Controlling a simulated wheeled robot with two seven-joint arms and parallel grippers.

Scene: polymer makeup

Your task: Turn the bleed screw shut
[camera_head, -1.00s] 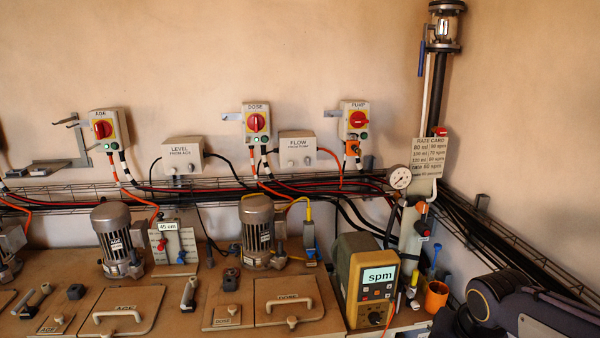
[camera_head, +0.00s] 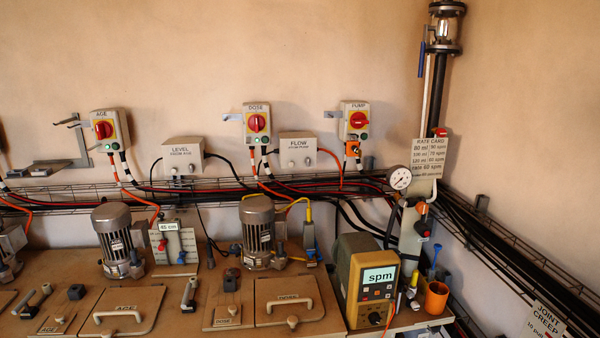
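The dosing pump (camera_head: 343,285), a tan and grey box with a lit "spm" display (camera_head: 379,275), stands at the right end of the bench. A dark knob (camera_head: 376,318) is low on its front face. Small coloured fittings (camera_head: 414,281) sit close to its right side. I cannot tell which part is the bleed screw, or whether it is open or shut; it is too small or hidden. Neither of my grippers is in view.
An orange cup (camera_head: 436,298) stands right of the pump. A round gauge (camera_head: 400,178) and a rate card (camera_head: 430,158) are above. Motors (camera_head: 115,241) and lidded hatches (camera_head: 120,311) fill the bench leftward. Wire trays with cables (camera_head: 300,186) run along the wall.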

